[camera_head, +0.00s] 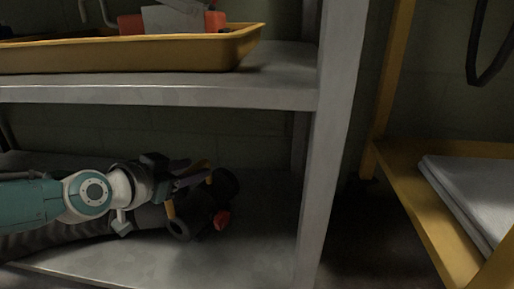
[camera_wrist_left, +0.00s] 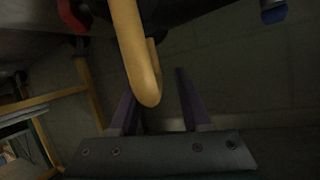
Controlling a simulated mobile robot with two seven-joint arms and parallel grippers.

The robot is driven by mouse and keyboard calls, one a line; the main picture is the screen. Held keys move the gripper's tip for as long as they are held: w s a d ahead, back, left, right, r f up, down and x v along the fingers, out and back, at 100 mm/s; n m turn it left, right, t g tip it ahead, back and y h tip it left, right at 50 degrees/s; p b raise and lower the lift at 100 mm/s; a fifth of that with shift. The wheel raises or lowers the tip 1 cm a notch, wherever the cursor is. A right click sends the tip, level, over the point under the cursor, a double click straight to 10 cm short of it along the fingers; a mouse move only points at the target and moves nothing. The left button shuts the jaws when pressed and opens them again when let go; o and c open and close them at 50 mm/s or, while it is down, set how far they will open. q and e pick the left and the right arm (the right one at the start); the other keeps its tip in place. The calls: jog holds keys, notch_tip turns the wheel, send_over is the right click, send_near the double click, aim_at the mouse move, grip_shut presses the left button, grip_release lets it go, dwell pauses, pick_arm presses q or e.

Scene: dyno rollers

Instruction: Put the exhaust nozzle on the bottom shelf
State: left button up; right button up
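The exhaust nozzle (camera_head: 227,187) is dark, with a red part and yellow parts, at the end of a dark ribbed hose. It appears to lie on the grey bottom shelf (camera_head: 255,250). My left gripper (camera_head: 204,176) is at the nozzle, partly in front of it. In the left wrist view its two fingers (camera_wrist_left: 155,84) stand apart. The nozzle's yellow handle (camera_wrist_left: 137,50) comes down between them in the picture, nearer the left finger. A gap shows beside the right finger, and I cannot tell whether either finger touches. My right gripper is not in view.
The upper shelf (camera_head: 180,92) holds a yellow tray (camera_head: 225,55) and lies above my left arm. The rack's grey post (camera_head: 332,120) stands right of the nozzle. Further right is a yellow frame (camera_head: 410,195) with a pale stack (camera_head: 470,190). The bottom shelf's right front is clear.

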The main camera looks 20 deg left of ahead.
pick_arm(q)
jog(key=shift+s+r, duration=0.15)
jog(key=shift+s, duration=0.05)
jog(key=d+p+v, duration=0.1)
jog(key=p+v, duration=0.8)
jog(key=v, duration=0.2)
jog(key=s+d+m+g+h, duration=0.1)
jog(key=s+d+g+h, duration=0.1)
jog(key=s+d, duration=0.35)
jog(key=s+d+r+m+g+h, duration=0.1)
jog(key=s+d+g, duration=0.1)
jog(key=d, duration=0.6)
jog(key=s+d+m+g+h, duration=0.1)
jog(key=s+d+g+h, duration=0.15)
jog(key=d, duration=0.45)
jog(key=s+a+r+n+g+y, duration=0.3)
jog(key=s+a+r+n+y, duration=0.1)
jog(key=s+a, duration=0.6)
jog(key=shift+s+r+y+p, duration=0.3)
jog(key=shift+s+r+y, duration=0.25)
jog(key=shift+y, duration=0.7)
jog(key=shift+g, duration=0.25)
